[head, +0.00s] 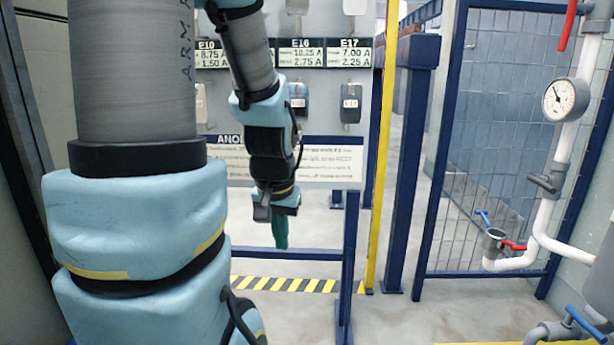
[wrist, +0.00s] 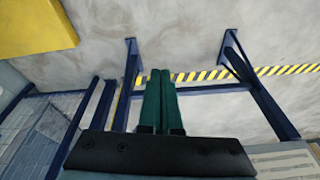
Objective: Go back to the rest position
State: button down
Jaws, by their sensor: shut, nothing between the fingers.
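My gripper (head: 281,242) hangs pointing down in the middle of the head view, in front of the rack's blue frame. Its green fingers are together with nothing between them. In the wrist view the gripper (wrist: 160,74) shows its two green fingers side by side, pointing over the floor. Nothing touches the fingertips in either view.
A blue rack (head: 348,250) with a sign board (head: 330,160) stands behind my gripper. Tagged plates hang under displays (head: 348,54) above. A yellow post (head: 380,140) stands right of it. Pipes with a gauge (head: 566,100) run at far right. Floor between is clear.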

jog(key=s+a+n+g, duration=0.1)
jog(key=s+a+n, duration=0.1)
jog(key=s, duration=0.2)
notch_tip(320, 180, up, 37)
jog(key=w+p, duration=0.1)
jog(key=p, duration=3.7)
jog(key=shift+d, duration=0.2)
